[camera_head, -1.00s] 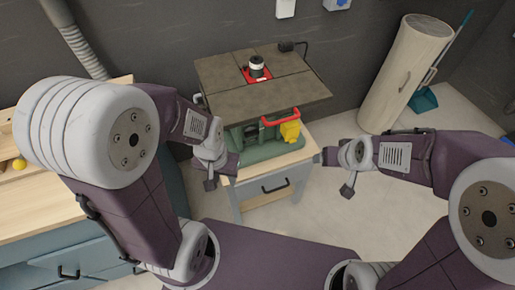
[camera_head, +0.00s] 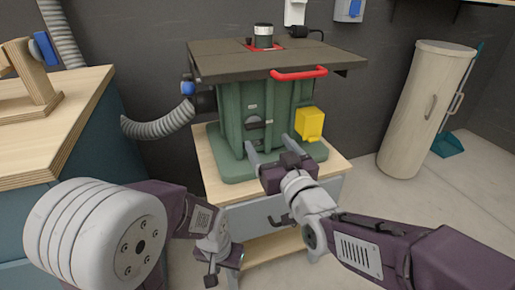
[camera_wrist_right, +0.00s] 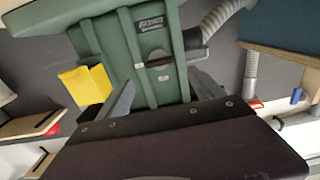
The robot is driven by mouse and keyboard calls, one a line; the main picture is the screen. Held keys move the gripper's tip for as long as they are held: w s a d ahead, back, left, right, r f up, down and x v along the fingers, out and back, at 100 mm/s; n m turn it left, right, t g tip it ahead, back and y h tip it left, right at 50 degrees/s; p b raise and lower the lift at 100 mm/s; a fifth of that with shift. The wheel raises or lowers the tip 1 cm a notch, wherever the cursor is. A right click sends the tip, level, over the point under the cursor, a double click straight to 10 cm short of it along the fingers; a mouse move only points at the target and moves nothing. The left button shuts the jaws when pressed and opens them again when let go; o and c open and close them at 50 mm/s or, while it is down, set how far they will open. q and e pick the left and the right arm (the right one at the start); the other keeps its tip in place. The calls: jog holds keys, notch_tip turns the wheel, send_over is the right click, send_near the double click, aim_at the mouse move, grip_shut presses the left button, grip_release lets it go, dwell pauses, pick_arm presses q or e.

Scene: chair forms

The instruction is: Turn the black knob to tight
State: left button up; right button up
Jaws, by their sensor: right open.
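The green router-table machine (camera_head: 230,125) stands on a light wood-topped stand. A small dark piece, which looks like the black knob (camera_head: 254,124), sits low on its front face. It also shows in the right wrist view (camera_wrist_right: 160,62); its setting cannot be read. My right gripper (camera_head: 276,147) is open and empty, just in front of and below the knob, pointing at the machine. In the right wrist view its fingers (camera_wrist_right: 164,88) are spread either side of the knob's line, apart from it. My left gripper (camera_head: 222,268) hangs low left of the stand, its jaw unclear.
A yellow box (camera_head: 309,123) is fixed to the machine's right side, near my right gripper. A red handle (camera_head: 299,73) juts from the dark tabletop (camera_head: 225,62) above. A grey hose (camera_head: 160,124) runs left. A wooden workbench (camera_head: 70,115) stands at left.

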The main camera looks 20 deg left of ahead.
aim_at(257, 126)
jog(key=b+x, duration=0.2)
jog(key=x, duration=0.6)
jog(key=shift+w+a+b, duration=0.15)
jog(key=shift+b, duration=0.15)
jog(key=shift+w+a+r, duration=0.1)
jog(key=shift+w+a, duration=0.1)
jog(key=shift+w, duration=0.1)
jog(key=c, duration=1.4)
